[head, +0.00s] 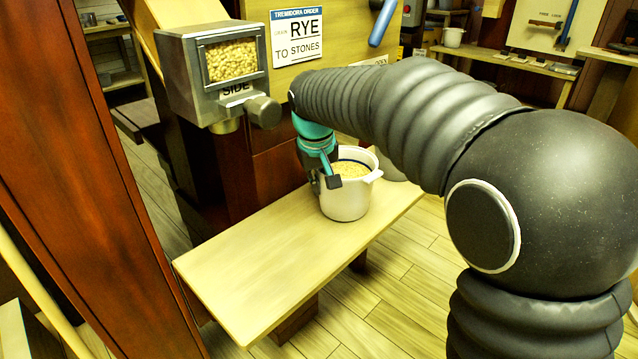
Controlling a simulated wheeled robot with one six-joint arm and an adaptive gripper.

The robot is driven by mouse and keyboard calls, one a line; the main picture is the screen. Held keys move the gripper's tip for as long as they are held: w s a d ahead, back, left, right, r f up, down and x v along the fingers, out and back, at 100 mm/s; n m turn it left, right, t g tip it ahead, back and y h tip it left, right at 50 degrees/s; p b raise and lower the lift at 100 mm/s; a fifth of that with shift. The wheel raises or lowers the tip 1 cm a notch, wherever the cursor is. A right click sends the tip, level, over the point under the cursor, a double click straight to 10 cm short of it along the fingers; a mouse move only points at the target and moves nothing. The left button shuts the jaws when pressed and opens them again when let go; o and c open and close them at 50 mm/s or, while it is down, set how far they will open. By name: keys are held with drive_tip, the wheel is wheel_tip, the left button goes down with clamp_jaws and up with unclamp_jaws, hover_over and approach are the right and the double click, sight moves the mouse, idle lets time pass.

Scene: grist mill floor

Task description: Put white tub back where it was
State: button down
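A white tub (345,205) with a dark rim line and a side handle is on or just above the light wooden bench, toward its far end. It is upright and filled with yellow grain. My gripper (324,183) points down at the tub's left rim, with a dark finger part over the rim. The left handle is hidden by the gripper, and I cannot tell whether the fingers are closed on it. Another pale vessel (392,168) shows partly behind the tub and my arm.
The bench (255,265) is bare at its near end. A metal hopper (215,75) with a grain window and knob juts out above the bench's left side. A red-brown post (75,160) stands at left. A white pot (453,37) sits on a far shelf.

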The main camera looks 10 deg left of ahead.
drive_tip(key=c, duration=1.7)
unclamp_jaws()
drive_tip(key=shift+f, duration=0.15)
drive_tip(key=shift+c, duration=0.2)
drive_tip(key=o, duration=0.4)
drive_tip(key=p+v, duration=0.1)
drive_tip(key=v, duration=1.1)
drive_tip(key=shift+r, duration=0.25)
drive_tip(key=shift+s+d, duration=0.1)
